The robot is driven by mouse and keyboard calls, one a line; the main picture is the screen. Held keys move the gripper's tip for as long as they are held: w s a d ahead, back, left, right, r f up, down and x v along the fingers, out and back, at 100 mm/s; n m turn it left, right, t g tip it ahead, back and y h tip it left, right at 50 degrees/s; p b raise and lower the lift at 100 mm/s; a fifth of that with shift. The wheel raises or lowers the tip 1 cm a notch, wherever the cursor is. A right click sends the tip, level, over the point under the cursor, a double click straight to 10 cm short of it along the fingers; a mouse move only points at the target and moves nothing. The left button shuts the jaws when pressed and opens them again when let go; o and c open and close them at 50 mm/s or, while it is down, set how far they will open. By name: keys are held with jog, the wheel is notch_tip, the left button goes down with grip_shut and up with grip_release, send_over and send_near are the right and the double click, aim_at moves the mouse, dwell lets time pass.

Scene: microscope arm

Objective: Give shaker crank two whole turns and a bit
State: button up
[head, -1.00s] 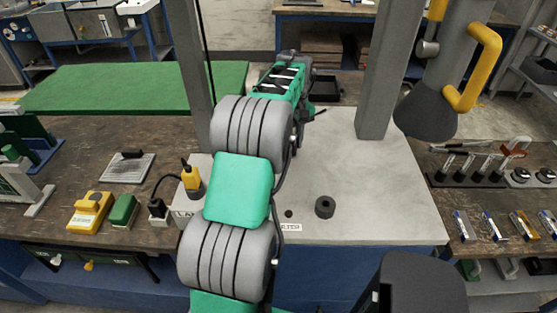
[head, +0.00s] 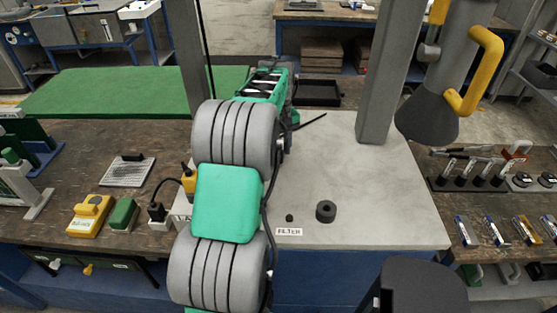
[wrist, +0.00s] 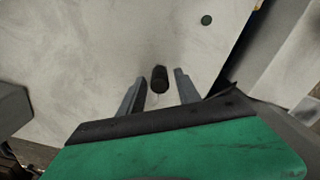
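In the wrist view a short dark cylindrical knob (wrist: 160,79) stands up from a pale surface; it looks like the crank's handle, though the rest of the crank cannot be made out. My gripper (wrist: 159,76) is open, with one finger on each side of the knob and a visible gap on both sides. How far the fingertips reach down along the knob is hard to tell. In the head view my own arm hides the gripper tips and the knob.
The pale bench top (head: 390,205) carries a black ring (head: 326,211) and a small dark peg (head: 289,217) by a FILTER label (head: 289,232). A grey post (head: 385,75) rises behind. A black tray (head: 318,93) lies at the back. A yellow box (head: 90,214) stands left.

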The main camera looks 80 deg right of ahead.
jog(key=shift+o, duration=0.2)
notch_tip(320, 180, up, 8)
jog(key=p, duration=0.6)
